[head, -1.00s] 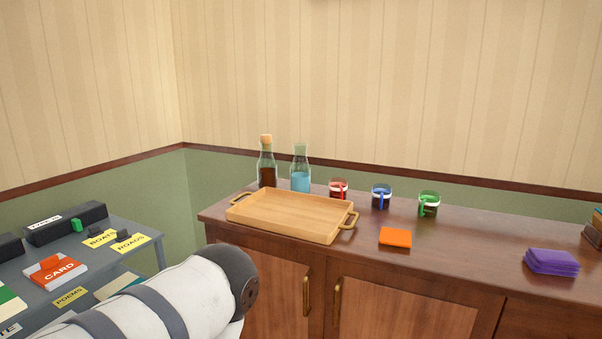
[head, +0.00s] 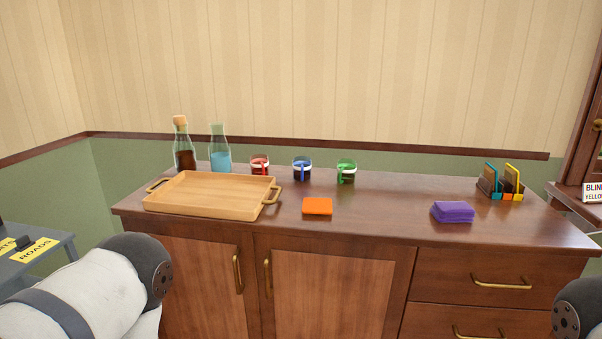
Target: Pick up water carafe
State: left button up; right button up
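The water carafe (head: 220,152) is a clear glass bottle with blue liquid in it. It stands upright at the back left of the wooden sideboard (head: 375,215), behind the tray. Its base is partly hidden by the tray's back rim. A second bottle (head: 184,148) with dark brown liquid and a cork stopper stands just left of it. My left arm shows at the lower left and a bit of my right arm at the lower right. Neither gripper is in the picture.
An empty wooden tray (head: 212,196) with brass handles lies in front of the carafe. Red (head: 260,166), blue (head: 301,168) and green (head: 346,171) handled mugs stand to its right. An orange cloth (head: 317,206), purple cloths (head: 453,212) and a small rack (head: 500,184) are further right.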

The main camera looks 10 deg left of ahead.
aim_at(219, 150)
jog(key=i+j, duration=1.45)
jog(key=i, duration=0.25)
jog(key=k+j+u, duration=0.25)
jog(key=k+j, duration=0.3)
jog(key=i+l+z, duration=0.2)
jog(key=i+l, duration=0.25)
jog(key=i, duration=0.05)
